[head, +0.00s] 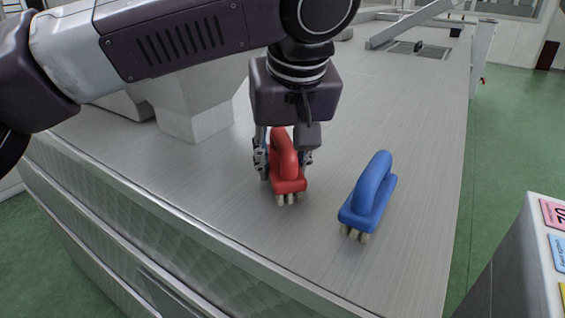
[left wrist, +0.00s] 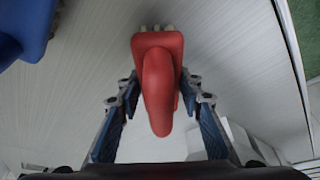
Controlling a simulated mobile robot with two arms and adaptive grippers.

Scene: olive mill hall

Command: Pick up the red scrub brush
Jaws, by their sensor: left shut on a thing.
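The red scrub brush (head: 287,174) stands on the metal counter, bristles down, its looped handle up. My left gripper (head: 284,160) comes down over it from above, with a finger on each side, and is shut on it. In the left wrist view the red scrub brush (left wrist: 158,80) lies between the two fingers of my left gripper (left wrist: 160,92). The brush's far end is partly hidden by the gripper in the head view. My right gripper is in neither view.
A blue brush (head: 368,195) of the same shape stands on the metal counter (head: 415,130) to the right of the red one. A grey block-like fixture (head: 195,105) is at the left. The counter's front edge is close. Signs sit on a white unit (head: 530,250) at right.

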